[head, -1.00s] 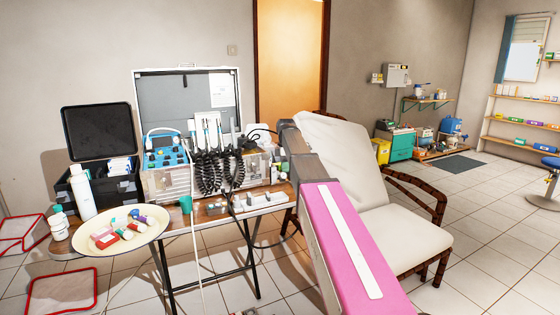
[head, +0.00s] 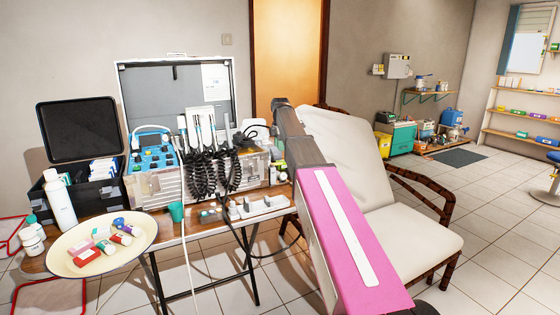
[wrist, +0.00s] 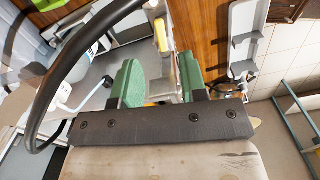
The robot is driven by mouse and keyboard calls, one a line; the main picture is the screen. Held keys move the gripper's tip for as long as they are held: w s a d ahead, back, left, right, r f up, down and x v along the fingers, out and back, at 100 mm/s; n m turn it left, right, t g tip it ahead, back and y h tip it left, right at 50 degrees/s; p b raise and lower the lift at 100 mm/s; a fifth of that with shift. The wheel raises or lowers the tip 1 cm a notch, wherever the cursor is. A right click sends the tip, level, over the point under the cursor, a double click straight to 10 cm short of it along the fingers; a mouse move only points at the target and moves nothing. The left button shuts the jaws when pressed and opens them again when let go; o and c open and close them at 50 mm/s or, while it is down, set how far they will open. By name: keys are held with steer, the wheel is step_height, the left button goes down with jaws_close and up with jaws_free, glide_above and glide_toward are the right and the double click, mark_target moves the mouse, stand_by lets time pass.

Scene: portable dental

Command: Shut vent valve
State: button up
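My gripper (wrist: 158,78) shows in the wrist view with two green fingertips apart and a gap between them. A small yellow-orange piece shows in and beyond the gap; I cannot tell what it is or whether it is touched. In the head view my arm reaches up toward the right end of the dental case, and my gripper is hidden behind it. I cannot make out a vent valve for certain in either view. The portable dental unit (head: 155,185) stands on the table with its handpieces and coiled black hoses. Blue equipment (head: 452,117) stands in the far corner.
A cream dental chair (head: 420,232) stands right of the table, close to my arm. A plate (head: 62,238) with small items and a white bottle (head: 60,205) are at left. A power strip (head: 258,207) lies on the table's front edge.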

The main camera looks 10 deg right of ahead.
step_height(320, 180, down, 7)
steer(key=shift+f, duration=0.2)
stand_by(0.3)
jaws_close()
